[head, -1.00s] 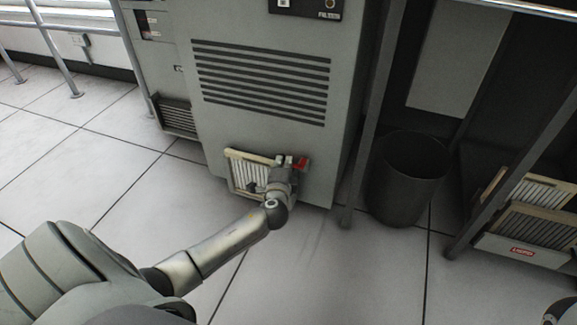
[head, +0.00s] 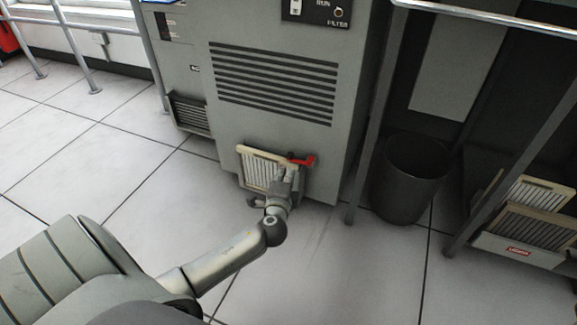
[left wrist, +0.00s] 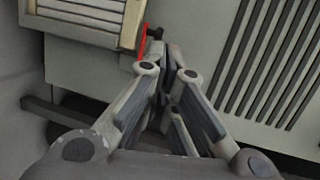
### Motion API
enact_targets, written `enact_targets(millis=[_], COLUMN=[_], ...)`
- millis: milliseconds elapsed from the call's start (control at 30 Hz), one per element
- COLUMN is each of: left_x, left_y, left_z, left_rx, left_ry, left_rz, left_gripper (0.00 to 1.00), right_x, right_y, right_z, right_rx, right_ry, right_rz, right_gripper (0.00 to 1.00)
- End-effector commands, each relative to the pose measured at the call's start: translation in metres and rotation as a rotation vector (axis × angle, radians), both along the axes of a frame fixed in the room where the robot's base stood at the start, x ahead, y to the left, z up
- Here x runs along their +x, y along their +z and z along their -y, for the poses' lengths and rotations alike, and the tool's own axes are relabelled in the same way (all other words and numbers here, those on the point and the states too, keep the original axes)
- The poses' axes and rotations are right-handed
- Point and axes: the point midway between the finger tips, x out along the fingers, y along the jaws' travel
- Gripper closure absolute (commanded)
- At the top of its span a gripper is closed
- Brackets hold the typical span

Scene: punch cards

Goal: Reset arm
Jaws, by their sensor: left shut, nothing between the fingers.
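My left gripper (head: 287,176) is in front of the lower face of the grey machine (head: 274,135), just below a red handle (head: 304,160). In the left wrist view its fingers (left wrist: 165,52) are together with nothing between them. The red handle (left wrist: 142,42) is partly hidden by the fingers there, and I cannot tell whether they touch it. A cream slatted filter (head: 262,168) sits in the machine's face to the left of the handle. My right gripper is not in view.
A dark bin (head: 408,180) stands right of the machine, beyond a grey post. A tray with cream slatted filters (head: 530,228) is at the far right. The tiled floor (head: 120,165) to the left is clear.

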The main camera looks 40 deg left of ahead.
Motion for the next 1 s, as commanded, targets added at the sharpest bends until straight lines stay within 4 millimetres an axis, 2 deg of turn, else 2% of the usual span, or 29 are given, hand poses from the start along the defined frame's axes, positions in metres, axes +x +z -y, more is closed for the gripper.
enact_targets(millis=[100,300,567,667,767,867,900,967,1000], left_x=[-0.020,-0.040,-0.045,-0.043,-0.038,-0.033,-0.032,-0.034,-0.038], left_y=[0.006,0.010,0.010,0.012,0.019,0.040,0.055,0.082,0.102], left_z=[0.009,0.017,0.019,0.027,0.056,0.111,0.138,0.176,0.199], left_rx=[-0.003,-0.001,-0.002,-0.022,-0.109,-0.271,-0.350,-0.468,-0.544], left_ry=[-0.001,0.000,0.001,-0.020,-0.102,-0.254,-0.329,-0.443,-0.515], left_rz=[-0.003,0.000,0.001,0.006,0.030,0.085,0.120,0.181,0.224], left_gripper=[1.00,1.00,1.00,1.00,1.00,1.00,1.00,1.00,1.00], right_x=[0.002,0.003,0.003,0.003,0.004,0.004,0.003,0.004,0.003], right_y=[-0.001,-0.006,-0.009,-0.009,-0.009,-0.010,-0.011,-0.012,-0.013], right_z=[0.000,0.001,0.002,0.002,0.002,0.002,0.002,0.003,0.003], right_rx=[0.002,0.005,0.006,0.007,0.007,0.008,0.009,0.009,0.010], right_ry=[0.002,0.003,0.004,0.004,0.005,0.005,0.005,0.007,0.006], right_rz=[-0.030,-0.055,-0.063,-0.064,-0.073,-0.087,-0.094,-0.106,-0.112], right_gripper=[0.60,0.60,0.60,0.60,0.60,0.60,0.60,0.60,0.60])
